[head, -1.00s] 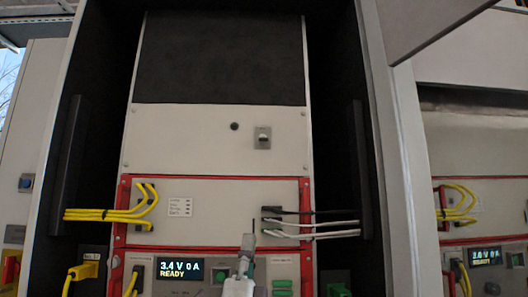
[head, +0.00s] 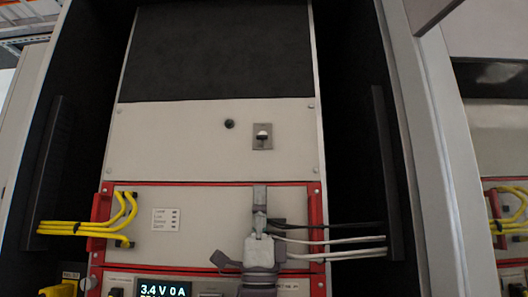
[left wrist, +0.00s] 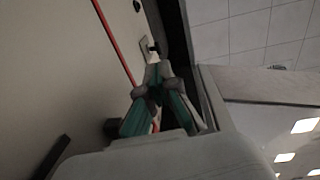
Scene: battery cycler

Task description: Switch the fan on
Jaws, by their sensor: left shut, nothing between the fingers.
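A small toggle switch (head: 262,137) sits on a square grey plate on the plain upper panel, right of a round black knob (head: 229,124). I cannot tell which way its lever points. My left gripper (head: 259,190) is shut and empty, pointing up in front of the red-framed panel, below the switch in the picture. In the left wrist view the closed fingertips (left wrist: 152,62) point toward the switch plate (left wrist: 145,46) and overlap its lower edge; I cannot tell if they touch the lever. My right gripper is not in view.
Yellow cables (head: 95,228) loop at the left of the red-framed panel. Black and white cables (head: 330,241) run right, close to my left gripper. A lit display (head: 163,290) is below. Dark cabinet side walls flank the panels. The upper panel around the switch is clear.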

